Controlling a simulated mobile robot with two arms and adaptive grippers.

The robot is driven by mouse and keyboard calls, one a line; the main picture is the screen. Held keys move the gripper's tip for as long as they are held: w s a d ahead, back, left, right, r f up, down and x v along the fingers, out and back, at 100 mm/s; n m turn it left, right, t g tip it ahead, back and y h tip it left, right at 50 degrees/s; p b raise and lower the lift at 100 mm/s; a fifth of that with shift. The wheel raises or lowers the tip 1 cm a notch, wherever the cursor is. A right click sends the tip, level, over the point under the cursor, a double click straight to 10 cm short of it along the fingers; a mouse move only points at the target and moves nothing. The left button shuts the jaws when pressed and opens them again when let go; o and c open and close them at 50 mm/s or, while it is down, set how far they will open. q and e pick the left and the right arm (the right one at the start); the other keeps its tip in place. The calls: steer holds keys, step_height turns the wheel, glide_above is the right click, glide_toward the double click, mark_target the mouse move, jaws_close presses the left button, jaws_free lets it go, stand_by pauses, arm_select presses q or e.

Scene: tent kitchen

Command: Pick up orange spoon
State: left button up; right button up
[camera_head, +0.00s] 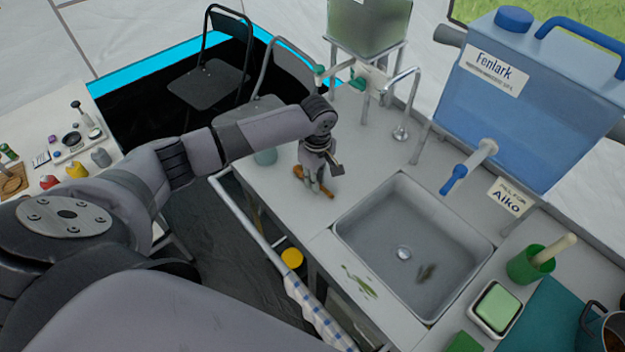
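An orange-brown spoon (327,191) lies on the pale counter to the left of the sink, slanting from upper left to lower right. My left gripper (316,187) points down at its middle and hides part of it. The spoon's two ends show on either side of the fingers. The fingers are small and dark here, so I cannot tell whether they are closed on the spoon or only around it. My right gripper is not in view.
A grey sink (376,270) is set in the counter (272,195) beside the spoon. A metal tap (401,110) and a blue water tank (535,95) stand at the back.

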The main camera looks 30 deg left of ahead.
arm_select(q)
steer(key=shift+c, duration=1.3)
jaws_close()
steer(key=shift+r, duration=0.1)
step_height(320, 180, up, 20)
steer(key=b, duration=0.1)
